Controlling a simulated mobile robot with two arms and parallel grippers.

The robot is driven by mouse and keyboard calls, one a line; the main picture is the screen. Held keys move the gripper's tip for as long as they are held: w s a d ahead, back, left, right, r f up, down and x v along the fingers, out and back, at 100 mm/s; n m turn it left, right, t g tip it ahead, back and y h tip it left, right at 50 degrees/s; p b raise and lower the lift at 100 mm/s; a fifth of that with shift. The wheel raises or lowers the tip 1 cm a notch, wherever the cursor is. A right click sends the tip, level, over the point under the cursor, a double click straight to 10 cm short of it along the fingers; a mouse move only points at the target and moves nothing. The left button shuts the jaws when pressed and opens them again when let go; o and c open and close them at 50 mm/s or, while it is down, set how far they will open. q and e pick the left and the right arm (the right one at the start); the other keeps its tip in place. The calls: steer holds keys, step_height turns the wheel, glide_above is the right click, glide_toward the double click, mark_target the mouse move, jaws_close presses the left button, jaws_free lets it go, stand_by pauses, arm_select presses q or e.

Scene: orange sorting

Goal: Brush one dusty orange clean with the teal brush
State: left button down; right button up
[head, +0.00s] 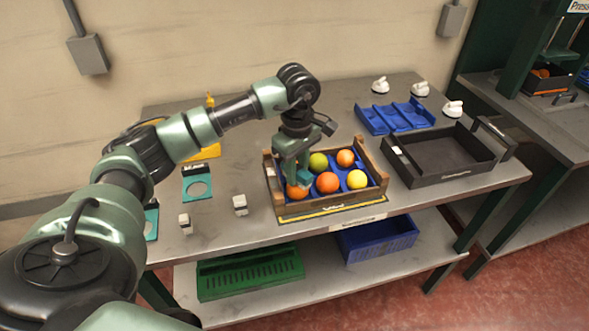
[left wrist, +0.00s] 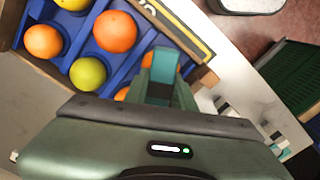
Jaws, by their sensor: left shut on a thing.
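My left gripper (head: 300,178) points down over the left end of a wooden crate (head: 335,206). It is shut on the teal brush (left wrist: 164,66), which also shows as a small teal patch in the head view (head: 304,183). The brush is right over the front-left orange (head: 293,191), which it partly hides; I cannot tell whether they touch. Another orange (head: 327,183) lies in the front middle and one (head: 345,157) at the back right. Both also show in the left wrist view. I cannot make out dust on any fruit. My right gripper is not in view.
A green fruit (head: 318,162) and a yellow fruit (head: 357,179) share the crate's blue insert. A dark tray (head: 442,178) stands at right, with a blue rack (head: 395,116) behind it. Small white blocks (head: 240,204) and a teal-framed stand (head: 197,186) are at left.

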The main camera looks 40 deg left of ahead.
arm_select(q)
steer(key=shift+s+d, duration=0.15)
steer(key=shift+d, duration=0.65)
steer(key=shift+w+a+b, duration=0.15)
steer(key=shift+a+b, duration=0.05)
steer(key=shift+a, duration=0.5)
steer(key=shift+w+a+b, duration=0.1)
steer(key=shift+a+b, duration=0.05)
steer(key=shift+a, duration=0.55)
steer(key=shift+s+d, duration=0.1)
steer(key=shift+d, duration=0.65)
steer(key=shift+r+p, duration=2.1)
steer(key=shift+r, duration=1.45)
